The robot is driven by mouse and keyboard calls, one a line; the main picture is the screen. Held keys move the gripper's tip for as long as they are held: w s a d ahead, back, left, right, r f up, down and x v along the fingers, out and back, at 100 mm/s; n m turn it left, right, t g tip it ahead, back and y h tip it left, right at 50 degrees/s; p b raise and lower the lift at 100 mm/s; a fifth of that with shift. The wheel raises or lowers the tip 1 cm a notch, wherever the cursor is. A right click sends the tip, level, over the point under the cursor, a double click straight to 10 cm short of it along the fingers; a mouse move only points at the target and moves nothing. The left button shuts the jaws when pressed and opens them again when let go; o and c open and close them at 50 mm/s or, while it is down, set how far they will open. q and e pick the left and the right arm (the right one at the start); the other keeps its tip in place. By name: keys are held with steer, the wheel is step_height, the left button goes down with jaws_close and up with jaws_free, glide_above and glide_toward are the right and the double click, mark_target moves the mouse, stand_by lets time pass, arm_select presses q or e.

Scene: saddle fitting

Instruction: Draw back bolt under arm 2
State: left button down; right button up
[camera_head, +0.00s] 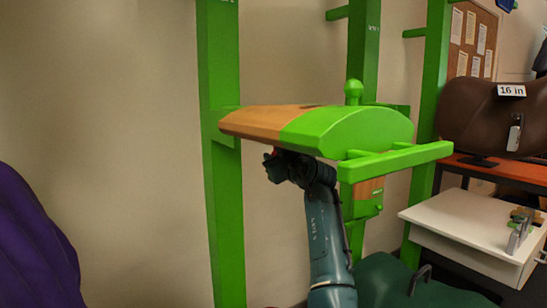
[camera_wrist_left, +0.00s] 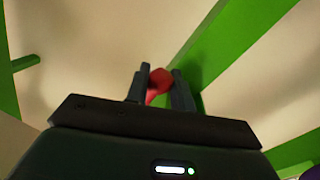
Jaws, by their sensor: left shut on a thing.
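A saddle arm (camera_head: 350,132), green with a wooden end at the left, sticks out from a green post; I cannot read an arm number on it. My left gripper (camera_head: 271,164) is under the wooden end, partly hidden by the arm above. In the left wrist view the fingers of my left gripper (camera_wrist_left: 160,88) are shut on a red knob (camera_wrist_left: 159,80), which I take to be the bolt's handle. A speck of red shows by the fingers in the head view. The rest of the bolt is hidden. My right gripper is not in view.
Green posts (camera_head: 221,200) stand along the wall. A green bar (camera_head: 395,161) juts out at the arm's near right. A white drawer unit (camera_head: 470,222) and a brown saddle (camera_head: 480,115) tagged 16 in are at the right. A purple shape (camera_head: 30,245) fills the lower left.

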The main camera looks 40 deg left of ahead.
arm_select(q)
steer(key=w+d, duration=0.2)
steer(key=w, duration=0.6)
steer(key=shift+w+d+b, duration=0.25)
steer(key=shift+w+b, duration=0.05)
steer(key=shift+w, duration=0.05)
steer(key=c, duration=1.2)
jaws_free()
steer(key=shift+c, duration=0.2)
steer(key=v, duration=1.3)
steer(key=shift+s+d, duration=0.1)
